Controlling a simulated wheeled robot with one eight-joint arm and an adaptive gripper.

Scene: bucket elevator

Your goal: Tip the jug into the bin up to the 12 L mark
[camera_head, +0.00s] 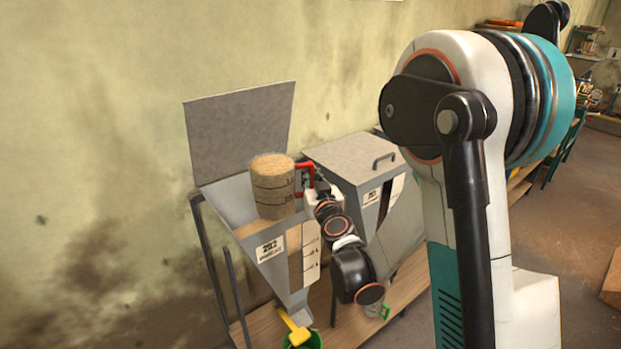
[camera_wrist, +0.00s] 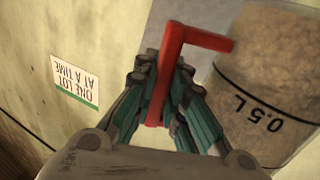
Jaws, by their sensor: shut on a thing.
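The jug (camera_head: 273,188) is a clear cylinder with dark marks, full of tan grain nearly to its rim. It looks upright above the mouth of the open left bin (camera_head: 232,203). My gripper (camera_head: 309,180) is shut on the jug's red handle (camera_head: 304,171) at its right side. In the wrist view my gripper (camera_wrist: 160,95) has its fingers around the red handle (camera_wrist: 172,60), and the jug (camera_wrist: 268,85) shows a 0.5 L line. The bin's front has a label and a brown strip window with a scale (camera_head: 311,258); its figures are too small to read surely.
The left bin's lid (camera_head: 240,130) stands raised against the wall. A second bin (camera_head: 352,160) with a closed, handled lid stands close on the right. Below the left bin are a yellow piece (camera_head: 294,330) and a green bucket (camera_head: 313,343). A sign (camera_wrist: 76,82) hangs on the wall.

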